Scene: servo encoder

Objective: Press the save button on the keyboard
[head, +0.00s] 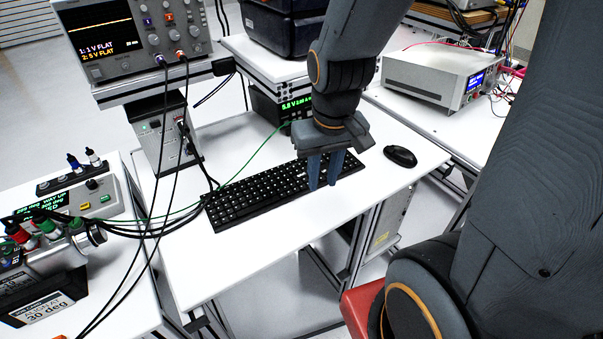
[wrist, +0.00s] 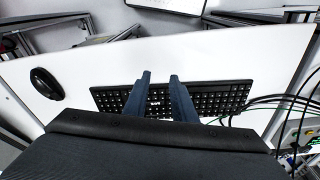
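The black keyboard (head: 250,193) lies on the white desk, and it also shows in the wrist view (wrist: 225,97). My gripper (head: 323,185) points down at the keyboard's right end in the head view and covers part of it. In the wrist view my gripper (wrist: 159,77) has its two blue-grey fingers apart, with nothing between them. A key with a bright white label (wrist: 154,102), which looks like the save button, shows in the gap between the fingers. Its lettering is too small to read surely. I cannot tell whether the fingertips touch the keyboard.
A black mouse (head: 400,156) lies on the desk right of the keyboard. Black and green cables (head: 180,215) cross the desk by the keyboard's left end. An oscilloscope (head: 135,35) stands at the back left. The desk's front strip (head: 240,250) is clear.

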